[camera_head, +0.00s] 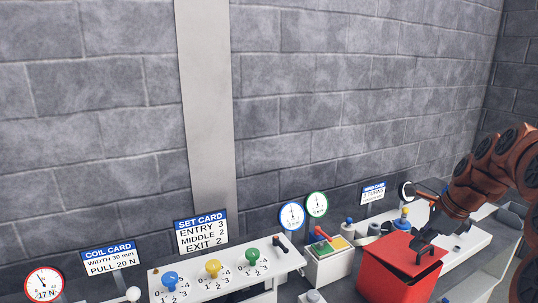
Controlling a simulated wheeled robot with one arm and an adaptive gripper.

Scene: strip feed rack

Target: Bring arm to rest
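My arm (480,180), reddish-brown with dark joints, reaches in from the right edge. My dark gripper (428,246) points downward at the arm's end, over the top of a red box (395,280). The gripper is small in the picture, and I cannot tell whether its fingers are apart or together, or whether they touch the box. I see no object clearly held in it.
A white panel (215,285) carries blue, yellow and green knobs below the set card (202,233). A box with red, green and yellow parts (328,262) stands left of the red box. Gauges (292,215) line the back. A grey block wall (330,100) closes the rear.

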